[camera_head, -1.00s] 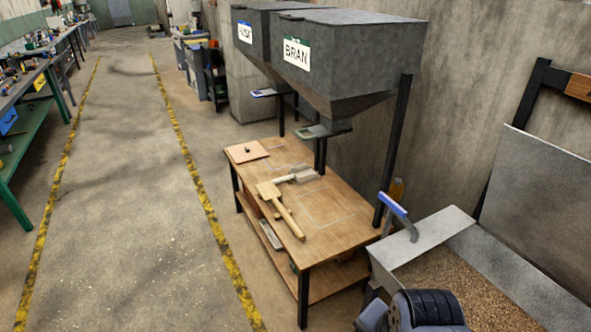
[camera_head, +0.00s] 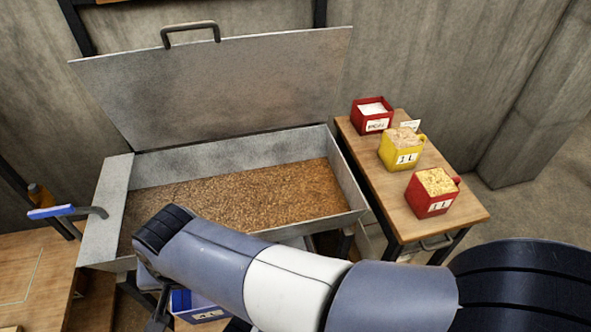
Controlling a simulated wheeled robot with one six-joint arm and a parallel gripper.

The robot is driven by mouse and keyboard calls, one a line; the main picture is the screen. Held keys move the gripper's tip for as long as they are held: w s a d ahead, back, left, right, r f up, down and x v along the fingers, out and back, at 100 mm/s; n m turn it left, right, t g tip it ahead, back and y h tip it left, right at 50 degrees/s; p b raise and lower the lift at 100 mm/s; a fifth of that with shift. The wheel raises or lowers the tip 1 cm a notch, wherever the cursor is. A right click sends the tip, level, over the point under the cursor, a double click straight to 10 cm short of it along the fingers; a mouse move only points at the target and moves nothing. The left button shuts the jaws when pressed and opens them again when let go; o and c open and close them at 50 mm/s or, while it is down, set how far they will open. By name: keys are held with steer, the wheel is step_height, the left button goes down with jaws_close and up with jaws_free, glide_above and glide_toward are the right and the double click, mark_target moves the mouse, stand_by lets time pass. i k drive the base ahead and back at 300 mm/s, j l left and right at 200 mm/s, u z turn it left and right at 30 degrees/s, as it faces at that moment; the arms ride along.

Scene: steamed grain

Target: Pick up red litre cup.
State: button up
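The red litre cup (camera_head: 435,193) stands upright on the near part of a small wooden table at the right. It is full of pale yellow flakes, bears a "1 L" label and has its handle at the right. My arm crosses the bottom of the view, its bend well left of the cup. Only a dark piece of what seems to be my gripper (camera_head: 157,314) shows at the bottom edge, far from the cup. The fingertips are not clear, so I cannot tell whether it is open or what it holds.
A yellow "1 L" cup (camera_head: 402,150) stands behind the red one, and a red box (camera_head: 372,117) of white stuff stands farther back. An open metal bin (camera_head: 345,184) of grain lies left of the table (camera_head: 462,217). A blue labelled container (camera_head: 203,309) sits below my arm.

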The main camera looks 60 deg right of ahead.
mark_target(430, 193)
steer(key=z, duration=3.5)
steer(key=i+l, duration=0.1)
steer(key=l, duration=0.3)
